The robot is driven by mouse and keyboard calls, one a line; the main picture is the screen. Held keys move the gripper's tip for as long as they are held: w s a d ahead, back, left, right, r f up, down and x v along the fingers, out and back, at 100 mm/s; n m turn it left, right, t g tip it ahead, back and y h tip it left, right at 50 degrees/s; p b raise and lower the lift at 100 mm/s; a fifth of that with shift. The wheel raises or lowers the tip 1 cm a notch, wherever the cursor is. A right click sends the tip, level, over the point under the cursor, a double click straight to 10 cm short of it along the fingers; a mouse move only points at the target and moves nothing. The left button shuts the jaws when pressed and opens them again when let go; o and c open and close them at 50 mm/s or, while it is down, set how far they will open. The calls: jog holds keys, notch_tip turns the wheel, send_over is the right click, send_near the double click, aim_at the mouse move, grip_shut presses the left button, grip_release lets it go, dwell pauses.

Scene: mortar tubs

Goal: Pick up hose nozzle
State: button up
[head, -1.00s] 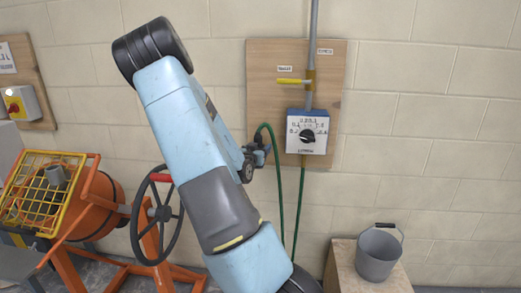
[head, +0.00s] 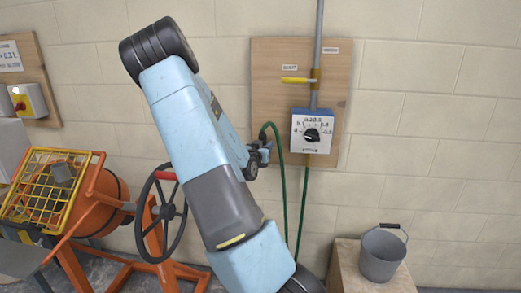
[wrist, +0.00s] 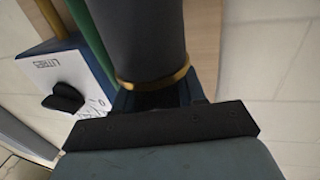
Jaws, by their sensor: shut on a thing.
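The hose nozzle shows in the wrist view as a dark grey cylinder (wrist: 138,35) with a brass ring, and a blue part sits below the ring at the jaws. My gripper (wrist: 160,102) is shut on it, with a black jaw bar across the near side. In the head view my gripper (head: 256,158) is small and partly hidden behind my blue arm. Most of the nozzle is hidden in the head view.
A water meter box (head: 312,131) with a black dial and a yellow valve lever (head: 297,80) are on a wooden wall board (head: 268,70). A grey bucket (head: 380,257) stands on a wooden box (head: 350,270) at right. An orange mixer (head: 110,200) with a handwheel (head: 143,225) stands at left.

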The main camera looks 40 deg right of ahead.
aim_at(264, 137)
jog(key=shift+r, duration=0.1)
jog(key=shift+r, duration=0.5)
notch_tip(264, 137, up, 2)
jog(key=shift+r, duration=0.15)
jog(key=s+a+r, duration=0.8)
jog(key=a+r, duration=0.1)
jog(key=a, duration=0.2)
jog(key=shift+a+r, duration=0.3)
dwell(0.4)
